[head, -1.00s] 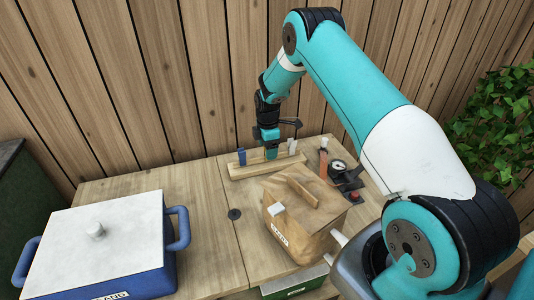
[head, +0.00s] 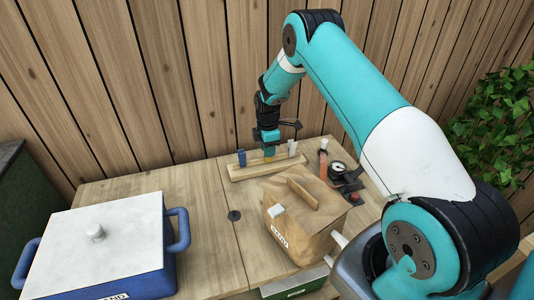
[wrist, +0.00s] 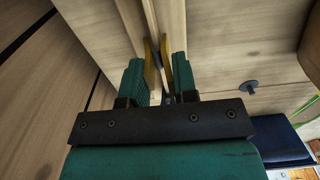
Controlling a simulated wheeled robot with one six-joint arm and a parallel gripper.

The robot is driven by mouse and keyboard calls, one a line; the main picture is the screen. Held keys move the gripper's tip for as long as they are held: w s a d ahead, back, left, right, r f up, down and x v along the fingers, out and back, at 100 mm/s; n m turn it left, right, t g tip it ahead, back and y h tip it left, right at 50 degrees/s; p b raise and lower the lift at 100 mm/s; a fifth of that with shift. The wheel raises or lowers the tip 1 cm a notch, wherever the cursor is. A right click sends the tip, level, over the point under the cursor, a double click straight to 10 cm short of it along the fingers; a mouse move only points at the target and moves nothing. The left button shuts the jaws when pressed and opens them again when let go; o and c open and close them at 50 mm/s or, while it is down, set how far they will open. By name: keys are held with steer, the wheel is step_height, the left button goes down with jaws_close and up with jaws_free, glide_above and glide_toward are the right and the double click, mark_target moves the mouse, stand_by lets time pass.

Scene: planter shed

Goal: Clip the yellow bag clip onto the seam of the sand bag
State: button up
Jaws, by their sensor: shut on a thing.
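My gripper (head: 268,152) is over the wooden rail at the back of the bench, its fingers pointing down. It is shut on the yellow bag clip (head: 268,159), of which only a small bit shows below the fingers. In the wrist view the clip's yellow arms (wrist: 150,70) stand between the two teal fingers (wrist: 157,80). I cannot tell whether the clip still touches the rail. The tan sand bag (head: 300,225) stands upright in front of the rail, to the right of my gripper. Its raised seam (head: 303,191) runs along the top.
The wooden rail (head: 240,174) also holds a blue clip (head: 241,157) and a white clip (head: 292,147). A blue bin (head: 150,268) with a pale lid fills the front left.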

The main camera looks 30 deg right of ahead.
steer(key=shift+r, duration=0.15)
steer(key=shift+w+d+r+p, duration=0.15)
steer(key=shift+r+p, duration=0.55)
steer(key=shift+r, duration=0.5)
steer(key=shift+w+a+r+p, duration=0.15)
steer(key=shift+r+p, duration=0.55)
steer(key=shift+r, duration=0.45)
steer(key=shift+d, duration=0.1)
